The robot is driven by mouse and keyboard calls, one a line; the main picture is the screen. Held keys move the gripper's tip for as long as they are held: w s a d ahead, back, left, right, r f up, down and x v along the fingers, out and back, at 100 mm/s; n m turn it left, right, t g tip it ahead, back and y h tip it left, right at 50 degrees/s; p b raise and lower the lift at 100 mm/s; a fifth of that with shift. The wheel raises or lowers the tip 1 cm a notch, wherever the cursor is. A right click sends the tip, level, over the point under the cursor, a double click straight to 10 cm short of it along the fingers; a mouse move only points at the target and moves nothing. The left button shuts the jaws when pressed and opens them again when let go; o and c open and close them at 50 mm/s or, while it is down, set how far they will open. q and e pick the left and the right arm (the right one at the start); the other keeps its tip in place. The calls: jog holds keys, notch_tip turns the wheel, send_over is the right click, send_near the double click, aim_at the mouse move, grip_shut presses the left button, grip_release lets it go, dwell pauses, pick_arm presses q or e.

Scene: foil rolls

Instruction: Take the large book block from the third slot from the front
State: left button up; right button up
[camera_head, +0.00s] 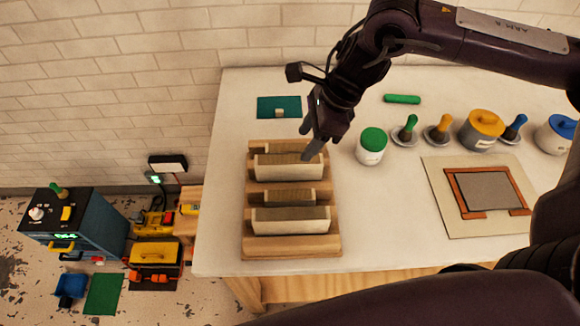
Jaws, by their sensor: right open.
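A wooden slotted rack (292,246) stands at the left of the white table. A large pale book block (288,172) sits upright toward the rack's back. A smaller block (290,198) is in the middle, and another large block (290,222) is toward the front. My right gripper (310,141) is open and points down, just above the right end of the back large block. Its fingers overlap that end in the view; I cannot tell whether they touch it. My left gripper is not in view.
A green-lidded white jar (371,147) stands close right of the rack. A teal mat (279,107) lies behind it. Glue pots, small handled tools and a framed board (488,191) fill the right. Machines (72,226) stand beyond the table's left edge.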

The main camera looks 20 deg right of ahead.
aim_at(291, 159)
jog(key=shift+x, duration=0.95)
jog(key=p+x, duration=0.1)
jog(key=x, duration=0.1)
jog(key=p+x, duration=0.2)
jog(key=shift+w+a+f, duration=0.1)
jog(key=shift+a+f, duration=0.1)
jog(key=shift+a, duration=0.35)
jog(key=shift+w+f, duration=0.15)
jog(key=shift+f, duration=0.2)
jog(key=shift+f+b, duration=0.2)
jog(key=shift+b, duration=0.1)
jog(key=shift+c, duration=0.3)
grip_shut()
